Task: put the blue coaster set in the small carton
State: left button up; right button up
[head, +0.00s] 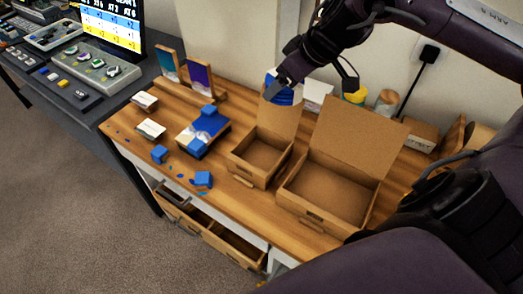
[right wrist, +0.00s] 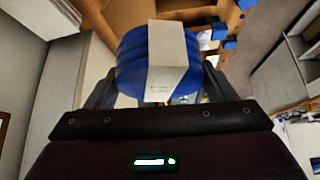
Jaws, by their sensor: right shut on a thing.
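The blue coaster set (right wrist: 130,62) is a round blue stack with a pale paper band (right wrist: 166,55) around it. My right gripper (right wrist: 158,88) is shut on it, one finger at each side. In the head view the set (head: 283,98) shows below the right gripper (head: 283,84), in front of the small carton's raised lid. The small carton (head: 245,172) stands open on the wooden table, its inside empty as far as I can see. The set is above the table and behind the carton's opening in the picture. My left gripper is not in view.
A larger open carton (head: 308,215) stands right of the small one. A blue and white resin piece (head: 203,133), blue blocks (head: 203,179) and blue spills lie to the left. Jars (head: 386,103) stand at the wall. A drawer (head: 220,232) is open at the front.

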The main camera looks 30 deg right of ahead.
jog(key=shift+w+d+b, duration=0.15)
jog(key=shift+d+b, duration=0.35)
jog(key=shift+b, duration=0.6)
jog(key=r+b, duration=0.1)
jog(key=b, duration=0.1)
jog(key=n+b, duration=0.1)
jog(key=b, duration=0.2)
jog(key=shift+w+a+r+b, duration=0.15)
jog(key=shift+w+r+b, duration=0.1)
jog(key=shift+r+b, duration=0.1)
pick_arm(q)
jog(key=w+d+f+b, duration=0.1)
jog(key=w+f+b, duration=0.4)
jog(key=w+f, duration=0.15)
pick_arm(e)
jog(key=a+r+n+g+y, duration=0.1)
jog(key=a+r+n+y, duration=0.15)
jog(key=a, duration=0.35)
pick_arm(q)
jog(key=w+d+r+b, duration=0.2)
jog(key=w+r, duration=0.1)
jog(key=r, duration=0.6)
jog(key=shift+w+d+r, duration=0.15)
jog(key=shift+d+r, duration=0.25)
pick_arm(e)
jog(key=shift+h, duration=0.35)
notch_tip(320, 180, down, 19)
jog(key=shift+a+f, duration=0.1)
jog(key=shift+f, duration=0.1)
